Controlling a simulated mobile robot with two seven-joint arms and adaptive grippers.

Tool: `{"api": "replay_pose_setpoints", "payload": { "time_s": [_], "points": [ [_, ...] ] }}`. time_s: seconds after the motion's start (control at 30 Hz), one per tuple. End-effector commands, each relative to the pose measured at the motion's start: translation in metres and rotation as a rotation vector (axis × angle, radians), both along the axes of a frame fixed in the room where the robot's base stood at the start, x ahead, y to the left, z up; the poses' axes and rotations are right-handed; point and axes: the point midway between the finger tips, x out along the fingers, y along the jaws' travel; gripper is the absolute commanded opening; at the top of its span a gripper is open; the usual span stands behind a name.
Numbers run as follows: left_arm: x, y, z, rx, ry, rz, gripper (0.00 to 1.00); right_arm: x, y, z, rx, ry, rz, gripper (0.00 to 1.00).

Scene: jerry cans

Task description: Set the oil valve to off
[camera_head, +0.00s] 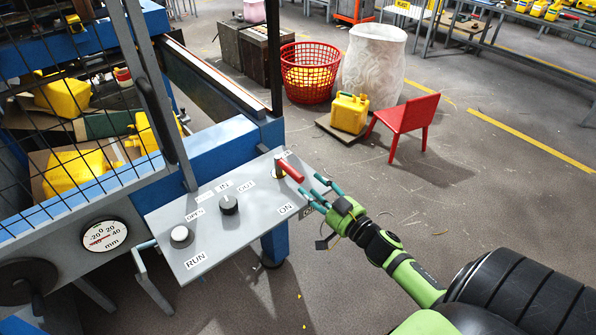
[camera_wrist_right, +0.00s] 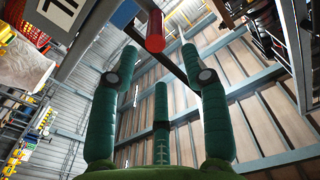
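The valve's red lever (camera_head: 291,170) sits on a dark pivot at the right end of the grey control panel (camera_head: 215,243). It points down and right, toward the panel's right edge. My right gripper (camera_head: 320,191) is just right of the lever, its teal fingers spread and empty. In the right wrist view, the red lever end (camera_wrist_right: 155,33) shows between the tips of the open green fingers (camera_wrist_right: 160,62), with no clear contact. An ON label (camera_head: 286,209) is below the lever. Another label beside it is partly hidden by the gripper. My left gripper is not in view.
The panel also carries a dark knob (camera_head: 229,204) and a white RUN button (camera_head: 181,236). A mesh-guarded machine with yellow cans stands at left. A red chair (camera_head: 405,125), yellow jerry can (camera_head: 349,113) and red basket (camera_head: 308,72) stand behind. Floor right of the panel is clear.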

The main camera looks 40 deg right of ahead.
Motion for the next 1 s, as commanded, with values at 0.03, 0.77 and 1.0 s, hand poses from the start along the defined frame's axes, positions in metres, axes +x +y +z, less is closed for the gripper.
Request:
{"api": "replay_pose_setpoints", "payload": {
  "time_s": [0.03,0.77,1.0],
  "points": [
    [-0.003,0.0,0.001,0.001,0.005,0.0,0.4,0.004,0.0,0.001,0.001,0.0,-0.001,0.47],
    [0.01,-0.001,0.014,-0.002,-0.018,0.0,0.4,0.067,0.006,-0.004,0.002,0.009,-0.001,0.47],
    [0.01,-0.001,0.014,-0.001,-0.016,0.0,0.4,0.066,0.006,-0.004,0.002,0.008,-0.002,0.0]
  ]
}}
